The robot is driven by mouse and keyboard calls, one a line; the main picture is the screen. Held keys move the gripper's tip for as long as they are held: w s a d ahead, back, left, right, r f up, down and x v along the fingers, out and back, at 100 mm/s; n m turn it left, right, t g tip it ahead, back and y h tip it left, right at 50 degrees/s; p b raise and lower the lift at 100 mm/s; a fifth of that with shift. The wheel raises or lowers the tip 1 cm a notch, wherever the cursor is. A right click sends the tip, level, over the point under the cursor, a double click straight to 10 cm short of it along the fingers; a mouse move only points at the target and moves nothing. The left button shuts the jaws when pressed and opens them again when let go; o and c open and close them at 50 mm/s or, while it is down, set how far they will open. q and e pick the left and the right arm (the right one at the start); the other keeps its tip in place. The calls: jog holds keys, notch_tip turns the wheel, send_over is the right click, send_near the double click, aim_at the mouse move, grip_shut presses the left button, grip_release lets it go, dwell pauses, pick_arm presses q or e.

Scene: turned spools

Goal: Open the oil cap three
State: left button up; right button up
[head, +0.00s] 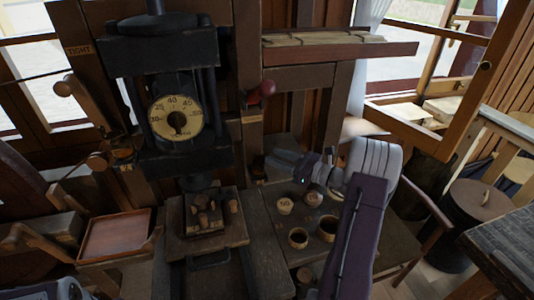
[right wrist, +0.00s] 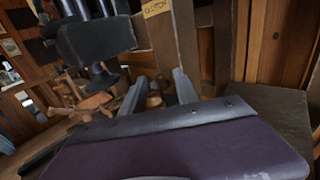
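Small round pots stand on the dark bench right of the press. Two have pale tops, a left one (head: 285,205) with unreadable marks and a right one (head: 313,198). Two nearer ones, a left pot (head: 298,238) and a right pot (head: 328,228), look dark inside. I cannot tell which of these, if any, is oil cap three. My right gripper (head: 281,162) is above and behind the pale-topped pots, apart from them. In the right wrist view its two grey fingers (right wrist: 158,92) are spread, with nothing clearly held. My left gripper does not show.
A black press with a dial gauge (head: 177,117) stands at centre left, with wooden spools (head: 203,220) on its base. A red knob (head: 266,89) sticks out by a post. A wooden tray (head: 116,236) lies at the left. A lidded barrel (head: 478,202) stands at the right.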

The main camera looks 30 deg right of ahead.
aim_at(267, 153)
jog(key=x, duration=0.4)
grip_shut()
